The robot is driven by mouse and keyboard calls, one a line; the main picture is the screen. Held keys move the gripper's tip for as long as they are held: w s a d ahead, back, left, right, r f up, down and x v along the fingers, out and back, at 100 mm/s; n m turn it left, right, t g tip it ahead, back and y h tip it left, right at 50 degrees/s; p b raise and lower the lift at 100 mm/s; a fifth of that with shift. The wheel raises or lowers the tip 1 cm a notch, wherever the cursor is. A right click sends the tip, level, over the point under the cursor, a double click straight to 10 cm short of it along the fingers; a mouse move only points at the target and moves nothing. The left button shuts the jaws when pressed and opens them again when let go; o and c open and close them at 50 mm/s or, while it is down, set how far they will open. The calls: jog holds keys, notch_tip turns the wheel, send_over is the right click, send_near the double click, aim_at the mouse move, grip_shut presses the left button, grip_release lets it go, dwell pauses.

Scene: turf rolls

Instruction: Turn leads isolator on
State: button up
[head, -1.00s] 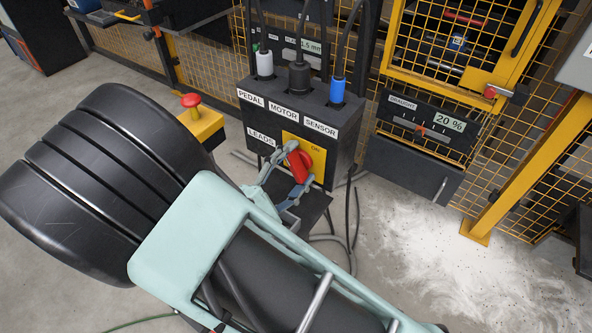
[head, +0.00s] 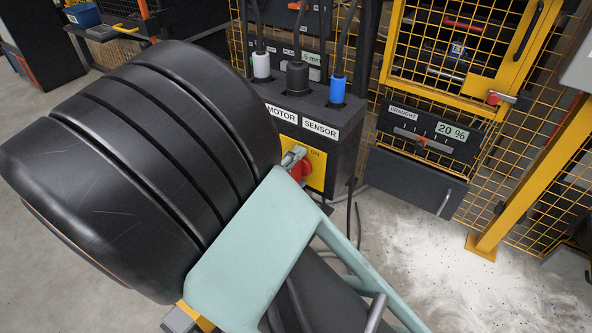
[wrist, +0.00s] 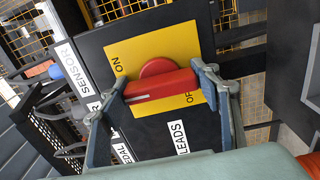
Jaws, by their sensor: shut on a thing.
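The leads isolator is a red rotary switch (head: 300,170) on a yellow plate (head: 316,180), low on the front of a dark control box. In the wrist view its red handle (wrist: 160,88) lies nearly level across the picture. A pale line on it is toward the left end. ON is printed beyond that left end and OFF by the right end, partly hidden. My gripper (wrist: 164,84) is shut on the handle, one finger at each end. In the head view my arm hides most of my gripper and part of the plate. The LEADS label (wrist: 180,138) shows below the plate.
The dark box (head: 345,150) has white, black and blue plugs (head: 337,89) with cables on top. Right of it are a DRAUGHT panel (head: 428,130) reading 20 % and a yellow mesh guard (head: 530,160). Pale dust lies on the clear floor there.

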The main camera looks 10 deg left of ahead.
dwell(0.3)
jog(key=o, duration=1.2)
jog(key=shift+c, duration=0.2)
jog(key=v, duration=1.2)
